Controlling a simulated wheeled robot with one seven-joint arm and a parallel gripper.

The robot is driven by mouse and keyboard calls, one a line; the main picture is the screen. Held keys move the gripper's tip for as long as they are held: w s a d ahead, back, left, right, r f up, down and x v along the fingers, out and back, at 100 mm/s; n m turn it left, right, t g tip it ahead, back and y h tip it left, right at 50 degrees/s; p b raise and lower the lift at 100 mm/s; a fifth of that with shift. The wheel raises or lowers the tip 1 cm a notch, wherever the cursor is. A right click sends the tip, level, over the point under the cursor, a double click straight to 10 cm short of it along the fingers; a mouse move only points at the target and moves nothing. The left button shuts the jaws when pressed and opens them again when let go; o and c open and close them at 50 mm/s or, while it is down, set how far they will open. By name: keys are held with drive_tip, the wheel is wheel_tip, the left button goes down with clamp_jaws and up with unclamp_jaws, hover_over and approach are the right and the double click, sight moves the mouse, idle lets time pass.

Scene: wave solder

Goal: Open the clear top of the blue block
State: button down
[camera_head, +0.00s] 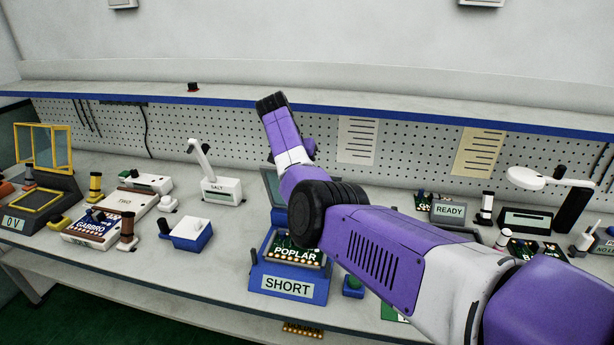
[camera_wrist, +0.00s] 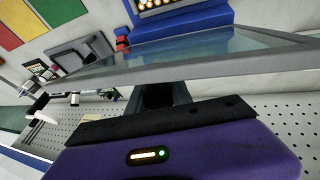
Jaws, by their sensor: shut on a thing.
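The blue block (camera_head: 288,288) labelled SHORT sits on the bench in the middle of the head view, with a green POPLAR board (camera_head: 293,252) in its top. Its clear top (camera_head: 270,186) is a grey-framed pane standing raised behind the board, mostly hidden by my arm. In the wrist view the clear top (camera_wrist: 215,48) runs across the picture, with the blue block (camera_wrist: 185,25) behind it. My gripper (camera_wrist: 165,92) is shut on the near framed edge of the clear top. The gripper's fingers are hidden in the head view.
A blue-and-white box (camera_head: 190,233) and a SALT device (camera_head: 221,190) stand left of the block. A small blue box with a green button (camera_head: 353,286) is close at its right. Bare bench lies between SALT and the block.

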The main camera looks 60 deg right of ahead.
drive_tip(key=c, duration=1.1)
unclamp_jaws()
drive_tip(key=shift+d, duration=0.1)
drive_tip(key=shift+c, duration=0.2)
drive_tip(key=b+v, duration=0.1)
drive_tip(key=v, duration=0.6)
drive_tip(key=shift+w+r+b, duration=0.1)
drive_tip(key=shift+r+b, duration=0.2)
drive_tip(key=shift+a, duration=0.25)
